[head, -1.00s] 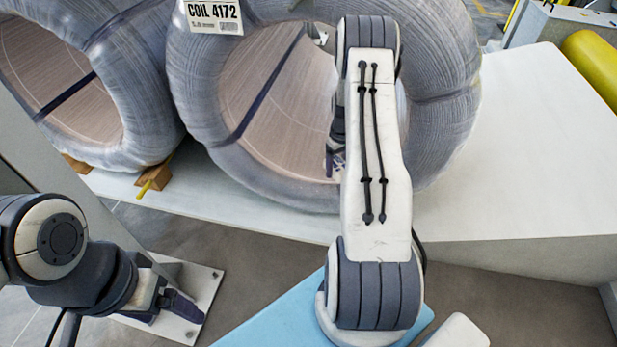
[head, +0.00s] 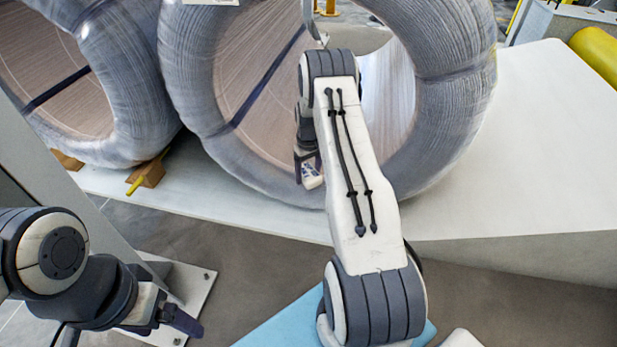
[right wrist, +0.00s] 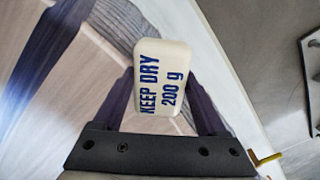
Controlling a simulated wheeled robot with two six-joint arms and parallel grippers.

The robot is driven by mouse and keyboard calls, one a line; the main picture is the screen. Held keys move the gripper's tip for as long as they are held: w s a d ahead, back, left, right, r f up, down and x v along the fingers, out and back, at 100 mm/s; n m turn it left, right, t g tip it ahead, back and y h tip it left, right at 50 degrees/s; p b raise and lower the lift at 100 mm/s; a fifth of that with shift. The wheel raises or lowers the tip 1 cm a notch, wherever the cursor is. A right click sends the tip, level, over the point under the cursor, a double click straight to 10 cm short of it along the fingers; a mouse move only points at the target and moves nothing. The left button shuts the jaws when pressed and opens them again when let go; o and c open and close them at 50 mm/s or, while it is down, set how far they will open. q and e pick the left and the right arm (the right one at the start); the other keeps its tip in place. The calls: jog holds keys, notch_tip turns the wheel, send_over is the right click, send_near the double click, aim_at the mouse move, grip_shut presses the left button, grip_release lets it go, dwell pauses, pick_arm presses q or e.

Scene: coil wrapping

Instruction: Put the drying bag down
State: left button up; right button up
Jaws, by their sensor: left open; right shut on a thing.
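In the head view the bag (head: 312,181) shows as a small white piece below the right gripper (head: 308,168), in front of the lower bore of the middle wrapped coil (head: 445,120). I cannot tell whether the bag touches the coil. My right forearm hides part of the bore. My left gripper (head: 183,321) is open and empty at the lower left.
A second wrapped coil (head: 135,110) stands at the left, with a wooden wedge (head: 148,174) beside it. The pale platform (head: 530,150) is clear to the right of the coils. A yellow cylinder (head: 598,55) lies at the right. A hook (head: 314,20) hangs at the top.

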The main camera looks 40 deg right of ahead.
aim_at(309, 172)
jog(key=shift+r, duration=0.15)
jog(key=o, duration=1.5)
notch_tip(309, 172, up, 12)
jog(key=p, duration=0.7)
jog(key=shift+p, duration=0.35)
